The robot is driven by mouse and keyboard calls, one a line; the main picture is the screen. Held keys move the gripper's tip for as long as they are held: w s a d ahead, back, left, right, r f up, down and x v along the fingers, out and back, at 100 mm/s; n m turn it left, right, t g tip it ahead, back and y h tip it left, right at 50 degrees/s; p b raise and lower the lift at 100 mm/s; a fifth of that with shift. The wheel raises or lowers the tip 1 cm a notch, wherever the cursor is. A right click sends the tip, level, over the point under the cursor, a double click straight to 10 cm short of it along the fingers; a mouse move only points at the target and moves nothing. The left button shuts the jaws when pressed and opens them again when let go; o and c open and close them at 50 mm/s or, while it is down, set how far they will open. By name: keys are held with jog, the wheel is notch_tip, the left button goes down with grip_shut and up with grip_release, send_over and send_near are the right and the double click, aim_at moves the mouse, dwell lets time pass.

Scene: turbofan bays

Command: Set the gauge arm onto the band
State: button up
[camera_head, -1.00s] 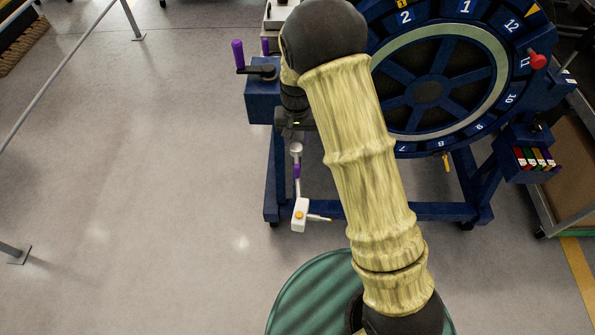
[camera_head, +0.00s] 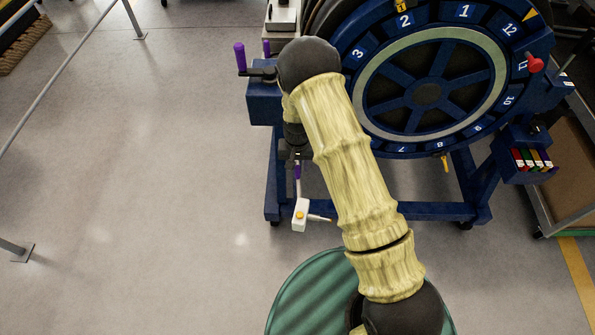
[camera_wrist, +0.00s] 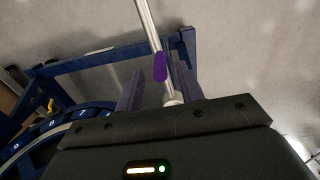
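The gauge arm shows in the head view as a thin rod with a purple grip (camera_head: 297,172) and a white box (camera_head: 300,214) with a yellow button and a yellow-tipped side stem. In the wrist view its rod and purple grip (camera_wrist: 160,67) run toward a pale round end between my fingers. My gripper (camera_wrist: 158,93) is open, one finger on each side of the rod, with a gap visible at the left finger. In the head view my gripper (camera_head: 297,155) is above the purple grip, partly hidden by my arm. A pale ring, possibly the band, (camera_head: 502,80) circles the blue numbered wheel.
The blue stand (camera_head: 430,211) holds the wheel, with a purple-handled crank (camera_head: 240,58) at its left. A red knob (camera_head: 536,62) and a small box of coloured items (camera_head: 533,159) are at right. Open floor (camera_head: 150,200) lies left.

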aim_at(297, 173)
jog(key=shift+f+p, duration=0.4)
jog(key=shift+f, duration=2.25)
grip_shut()
